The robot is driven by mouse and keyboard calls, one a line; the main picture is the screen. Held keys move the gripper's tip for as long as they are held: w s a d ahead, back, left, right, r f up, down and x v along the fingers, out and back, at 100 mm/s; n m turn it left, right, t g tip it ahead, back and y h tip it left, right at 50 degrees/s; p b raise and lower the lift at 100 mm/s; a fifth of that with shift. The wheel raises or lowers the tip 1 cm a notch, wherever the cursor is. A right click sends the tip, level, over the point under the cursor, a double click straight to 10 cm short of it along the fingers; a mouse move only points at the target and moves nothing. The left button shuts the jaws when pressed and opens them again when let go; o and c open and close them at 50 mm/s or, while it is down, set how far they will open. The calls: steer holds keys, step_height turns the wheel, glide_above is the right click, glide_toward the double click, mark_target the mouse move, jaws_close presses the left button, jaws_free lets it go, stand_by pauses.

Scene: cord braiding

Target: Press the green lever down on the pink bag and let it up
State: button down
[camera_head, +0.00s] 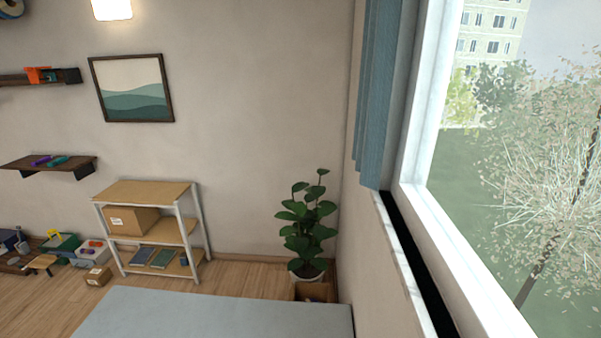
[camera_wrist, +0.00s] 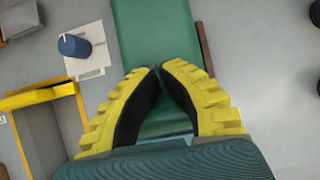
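In the wrist view a long flat green piece (camera_wrist: 155,30) runs from the top edge down behind my fingers. I cannot tell whether it is the green lever. No pink bag shows in either view. My gripper (camera_wrist: 157,69) has yellow ribbed fingers with dark inner pads. Its tips meet over the green piece, with nothing visible held between them. Whether the tips touch the green piece cannot be told. The head view does not show my gripper.
In the wrist view a blue cylinder (camera_wrist: 73,46) stands on white paper (camera_wrist: 97,60) at upper left. A yellow-edged box (camera_wrist: 40,98) lies at left. The grey surface (camera_wrist: 275,90) at right is mostly clear. The head view shows a bare tabletop (camera_head: 215,318), shelf rack (camera_head: 145,191) and plant (camera_head: 305,222).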

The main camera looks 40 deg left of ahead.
steer(key=shift+f, duration=0.2)
steer(key=shift+f+b, duration=0.7)
steer(key=s+a+r+p, duration=0.3)
steer(key=a+r, duration=0.2)
step_height(320, 180, up, 10)
steer(key=p, duration=0.9)
steer(key=shift+w+d+p, duration=0.2)
steer(key=shift+d+p, duration=0.15)
steer(key=shift+p, duration=0.05)
